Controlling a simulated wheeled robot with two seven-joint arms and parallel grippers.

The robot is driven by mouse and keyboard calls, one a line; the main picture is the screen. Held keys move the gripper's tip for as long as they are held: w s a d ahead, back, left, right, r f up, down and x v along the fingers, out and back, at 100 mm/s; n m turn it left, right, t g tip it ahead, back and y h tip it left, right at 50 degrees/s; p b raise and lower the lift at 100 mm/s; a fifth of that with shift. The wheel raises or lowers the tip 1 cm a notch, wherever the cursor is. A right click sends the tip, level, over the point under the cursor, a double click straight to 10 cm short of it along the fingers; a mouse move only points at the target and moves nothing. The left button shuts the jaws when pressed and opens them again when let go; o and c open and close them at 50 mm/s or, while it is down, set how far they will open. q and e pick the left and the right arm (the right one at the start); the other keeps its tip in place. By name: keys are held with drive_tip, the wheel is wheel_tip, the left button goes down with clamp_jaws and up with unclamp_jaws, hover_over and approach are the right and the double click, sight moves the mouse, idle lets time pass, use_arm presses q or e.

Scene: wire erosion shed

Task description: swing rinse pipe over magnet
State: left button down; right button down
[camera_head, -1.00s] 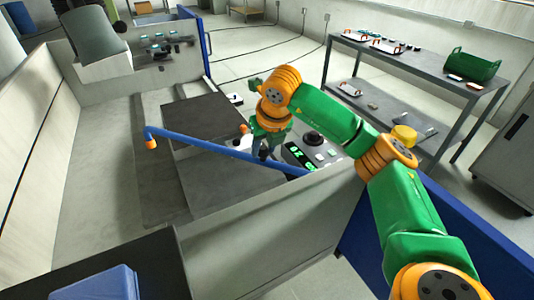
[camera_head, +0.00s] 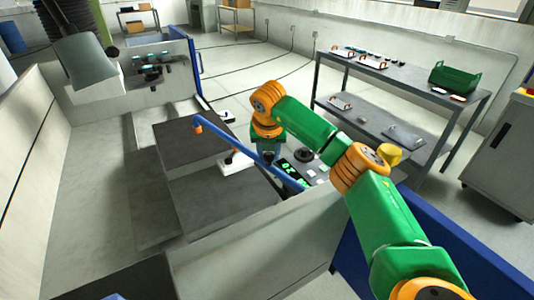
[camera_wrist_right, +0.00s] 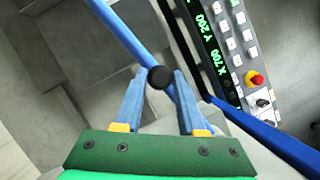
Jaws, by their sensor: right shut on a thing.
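The rinse pipe (camera_head: 240,147) is blue with a bent end and an orange nozzle (camera_head: 198,129). In the head view it slants across the tank, and its nozzle appears over the farther dark plate (camera_head: 190,142). My right gripper (camera_head: 266,155) is beside the pipe, partly hidden by it. In the right wrist view, my right gripper (camera_wrist_right: 158,80) is shut on the black knob at the pipe (camera_wrist_right: 121,33). A white block (camera_head: 236,163) with a small orange-red part stands below the pipe; I cannot tell whether this is the magnet. My left gripper is out of view.
A control panel (camera_wrist_right: 222,45) with green digits, buttons and a red knob lies close to my right gripper. Pale tank walls (camera_head: 250,245) surround the plates. A grey shelf table (camera_head: 400,78) with a green crate (camera_head: 463,75) stands at the right.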

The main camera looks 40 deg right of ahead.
drive_tip(key=shift+r, duration=0.1)
drive_tip(key=c, duration=0.5)
unclamp_jaws()
drive_tip(key=shift+d, duration=0.1)
drive_tip(key=b+v, duration=0.2)
drive_tip(key=v, duration=0.5)
drive_tip(key=shift+d, duration=0.1)
